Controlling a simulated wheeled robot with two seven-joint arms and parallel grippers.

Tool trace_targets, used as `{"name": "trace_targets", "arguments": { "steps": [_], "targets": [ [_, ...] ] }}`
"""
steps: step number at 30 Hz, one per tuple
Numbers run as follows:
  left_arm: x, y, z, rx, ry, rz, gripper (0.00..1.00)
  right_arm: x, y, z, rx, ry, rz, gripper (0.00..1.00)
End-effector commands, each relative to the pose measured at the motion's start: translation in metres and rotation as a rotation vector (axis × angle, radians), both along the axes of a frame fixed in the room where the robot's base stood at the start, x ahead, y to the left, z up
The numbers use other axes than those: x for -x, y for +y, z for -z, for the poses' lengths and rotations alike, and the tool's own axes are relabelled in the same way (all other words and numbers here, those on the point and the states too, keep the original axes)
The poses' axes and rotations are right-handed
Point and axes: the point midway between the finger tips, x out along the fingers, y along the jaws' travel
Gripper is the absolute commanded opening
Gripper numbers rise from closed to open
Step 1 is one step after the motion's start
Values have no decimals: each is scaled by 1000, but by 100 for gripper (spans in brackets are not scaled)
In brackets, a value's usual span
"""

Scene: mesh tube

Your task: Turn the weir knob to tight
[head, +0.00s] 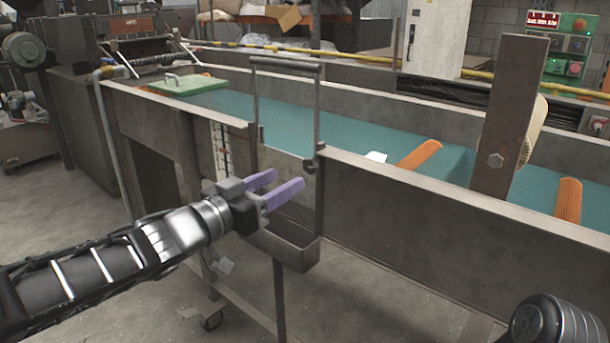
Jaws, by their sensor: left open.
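The weir (285,165) is a grey metal gate in the near side wall of the trough, under a tall frame with a bar handle (285,66) on top. A small dark knob (312,166) sits on the right post of this frame, just below the trough rim; it is too small to tell how it is turned. My left gripper (287,179) is open, with its two purple fingers apart and nothing between them. It is in front of the gate, a little left of and below the knob, and looks apart from it. My right gripper is not in view.
A metal catch box (290,248) hangs below the gate. An upright metal post (510,115) stands at right. Floor at lower left is open.

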Motion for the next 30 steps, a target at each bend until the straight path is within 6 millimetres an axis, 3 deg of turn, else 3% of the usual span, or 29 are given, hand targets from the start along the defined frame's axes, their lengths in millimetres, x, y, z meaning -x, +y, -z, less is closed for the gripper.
{"name": "trace_targets", "arguments": {
  "steps": [8,21,30],
  "targets": [
    [-11,-9,3,-1,2,1,52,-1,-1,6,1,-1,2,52],
    [-60,-44,3,-1,3,0,52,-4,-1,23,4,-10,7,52],
    [-64,-46,1,0,2,-1,52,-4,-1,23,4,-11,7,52]
  ]
}}
